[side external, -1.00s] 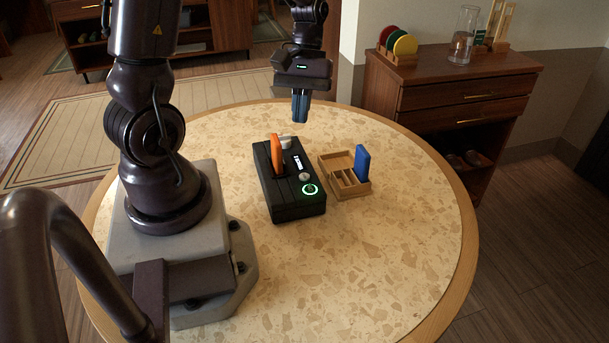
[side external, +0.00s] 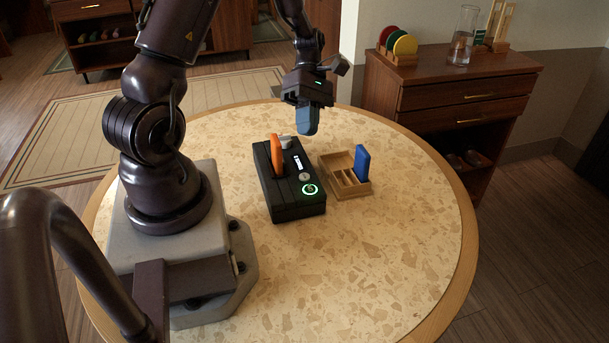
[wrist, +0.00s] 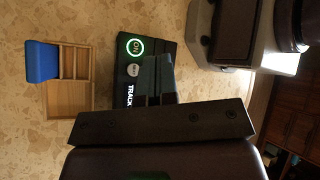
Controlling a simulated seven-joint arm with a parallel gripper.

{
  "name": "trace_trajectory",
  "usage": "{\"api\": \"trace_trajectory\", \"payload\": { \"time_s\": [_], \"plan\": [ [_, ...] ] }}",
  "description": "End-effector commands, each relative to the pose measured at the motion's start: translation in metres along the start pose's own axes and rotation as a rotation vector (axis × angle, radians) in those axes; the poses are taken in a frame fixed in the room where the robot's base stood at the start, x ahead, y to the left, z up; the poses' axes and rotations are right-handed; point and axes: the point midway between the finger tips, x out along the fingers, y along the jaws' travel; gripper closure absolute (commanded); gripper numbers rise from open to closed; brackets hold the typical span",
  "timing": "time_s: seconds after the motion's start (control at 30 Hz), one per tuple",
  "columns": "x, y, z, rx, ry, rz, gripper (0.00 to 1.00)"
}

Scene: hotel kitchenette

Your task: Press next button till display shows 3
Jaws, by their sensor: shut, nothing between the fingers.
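The black device (side external: 283,208) stands on the round table. On its top are a lit white display (side external: 297,165), a round grey next button (side external: 304,177) and a green-ringed button (side external: 310,189). In the wrist view the ringed button (wrist: 135,46) reads ON, the grey next button (wrist: 132,70) lies beside it, and the display (wrist: 130,97) reads "TRACK". The track number is hidden behind my gripper. My gripper (side external: 308,132) is shut and empty, above the far end of the device and apart from the button.
An orange piece (side external: 276,150) stands upright in the device, with a small grey part (side external: 286,142) beside it. A wooden tray (side external: 336,160) holding an upright blue piece (side external: 362,163) stands to the right. The table's right side and front are clear.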

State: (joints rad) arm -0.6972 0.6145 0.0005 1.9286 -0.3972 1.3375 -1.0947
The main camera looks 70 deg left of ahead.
Motion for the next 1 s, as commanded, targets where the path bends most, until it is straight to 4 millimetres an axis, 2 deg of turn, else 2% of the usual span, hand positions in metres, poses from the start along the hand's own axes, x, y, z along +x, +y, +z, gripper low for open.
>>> {"api": "trace_trajectory", "payload": {
  "time_s": [0.17,0.6,1.0],
  "plan": [
    [0.009,0.006,-0.007,-0.001,-0.001,-0.002,1.00],
    [0.050,0.036,-0.036,0.000,-0.001,-0.002,1.00],
    [0.061,0.044,-0.044,0.002,0.000,0.000,1.00]
  ]
}}
